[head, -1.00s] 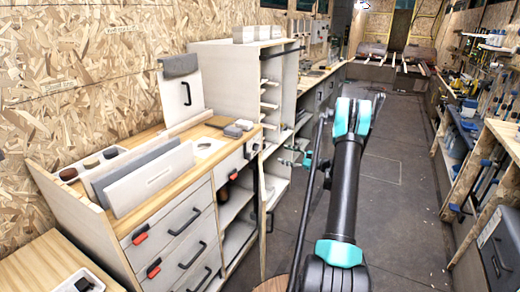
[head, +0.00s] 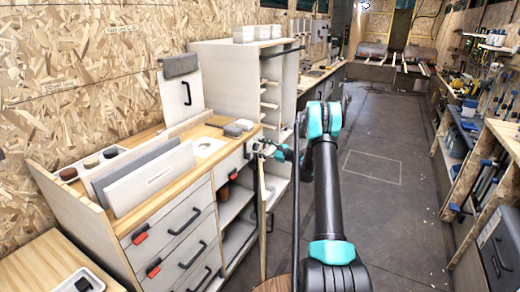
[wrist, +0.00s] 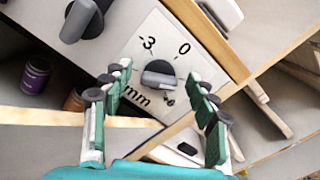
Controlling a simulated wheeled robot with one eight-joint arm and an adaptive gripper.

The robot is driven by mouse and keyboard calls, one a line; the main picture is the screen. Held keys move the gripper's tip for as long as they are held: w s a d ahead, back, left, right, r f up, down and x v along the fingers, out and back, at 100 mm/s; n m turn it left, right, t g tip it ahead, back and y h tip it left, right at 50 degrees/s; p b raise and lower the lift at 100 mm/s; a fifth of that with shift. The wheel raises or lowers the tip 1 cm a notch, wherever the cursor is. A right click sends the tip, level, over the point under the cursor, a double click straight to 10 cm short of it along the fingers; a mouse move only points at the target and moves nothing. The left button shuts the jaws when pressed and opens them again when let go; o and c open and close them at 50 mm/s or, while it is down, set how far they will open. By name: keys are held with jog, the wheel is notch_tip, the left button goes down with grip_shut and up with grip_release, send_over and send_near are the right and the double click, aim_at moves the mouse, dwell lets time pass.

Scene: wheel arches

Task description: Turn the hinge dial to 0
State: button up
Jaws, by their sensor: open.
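The hinge dial (wrist: 158,76) is a dark grey knob with a raised grip on a pale panel, near the middle of the wrist view. Printed marks "-3", "0" and "mm" surround it. The "0" is up and right of the knob; another mark below it is too small to read. I cannot tell exactly where the knob points. My gripper (wrist: 161,80) is open, with one finger to the left of the knob and one to the right. Nothing is between the fingers except the view of the dial. In the head view my gripper (head: 266,148) is at the cabinet's front corner.
A second grey knob or handle (wrist: 82,20) stands at the upper left of the wrist view. Purple and brown jars (wrist: 36,75) sit in the open shelf. In the head view, drawers with black handles (head: 183,222) are left of my arm. The aisle floor (head: 385,200) is clear.

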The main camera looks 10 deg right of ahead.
jog(key=c, duration=1.2)
jog(key=shift+o, duration=0.2)
jog(key=n, duration=0.5)
jog(key=shift+s+a+f+n, duration=0.1)
jog(key=shift+f+n, duration=0.05)
jog(key=shift+n, duration=0.25)
jog(key=n, duration=0.5)
jog(key=shift+f+n, duration=0.15)
jog(key=shift+n, duration=0.25)
jog(key=o, duration=1.2)
jog(key=shift+c, duration=0.2)
